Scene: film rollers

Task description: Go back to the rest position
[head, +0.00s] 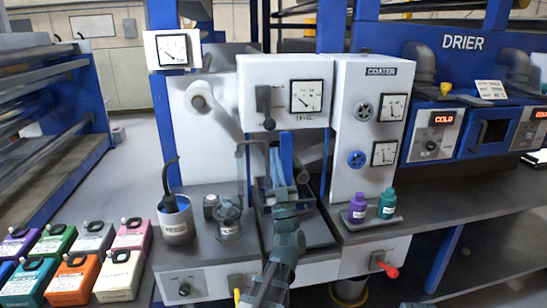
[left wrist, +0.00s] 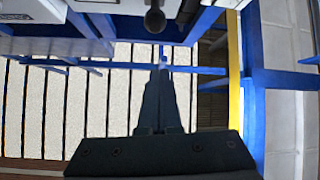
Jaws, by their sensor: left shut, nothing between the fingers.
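My left arm reaches up from the bottom middle of the head view. Its gripper (head: 276,160) is in front of the coater machine (head: 284,78), below the level gauge and its black lever. In the left wrist view the two dark fingers (left wrist: 163,68) lie together, with nothing between them. A black knob (left wrist: 155,20) shows just beyond the fingertips; I cannot tell whether they touch it. My right gripper is not in view.
A grey cup (head: 176,222) and a glass jar (head: 229,218) stand left of the arm. Purple (head: 357,208) and green (head: 387,204) bottles stand on a small tray at right. Several coloured canisters (head: 120,274) are at lower left. The drier (head: 462,75) is at right.

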